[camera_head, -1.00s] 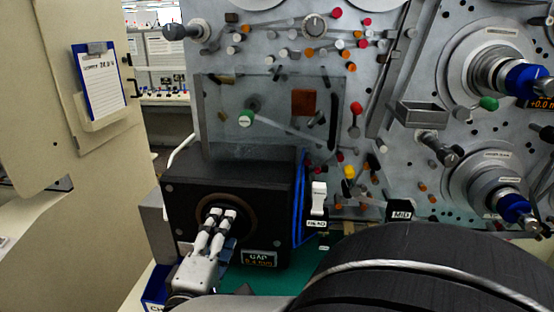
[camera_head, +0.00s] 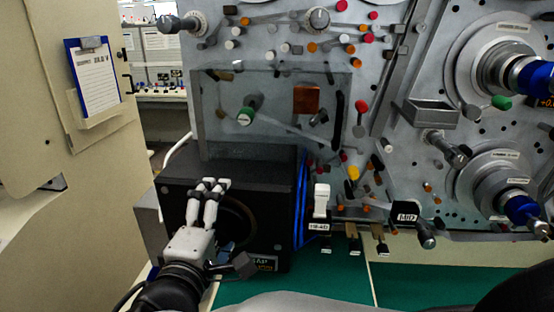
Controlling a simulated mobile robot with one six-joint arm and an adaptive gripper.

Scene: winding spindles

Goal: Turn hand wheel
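My gripper (camera_head: 209,185) is in front of the black box at the lower left, with its two pale fingers pointing up and away from me. The fingers lie close together, and I cannot tell whether they are open or shut. A dark round ring (camera_head: 246,212) on the front of the black box (camera_head: 268,180) may be the hand wheel. My gripper covers its left part, and I cannot tell whether they touch. The small display marked GAP (camera_head: 262,265) is low on the box, and my gripper partly hides it.
A grey panel (camera_head: 400,60) with several knobs and pegs rises behind. A clear plate (camera_head: 225,95) stands above the box. A white lever (camera_head: 321,200) is right of the box. A blue clipboard (camera_head: 92,80) hangs at the left. Green surface (camera_head: 340,285) shows at lower right.

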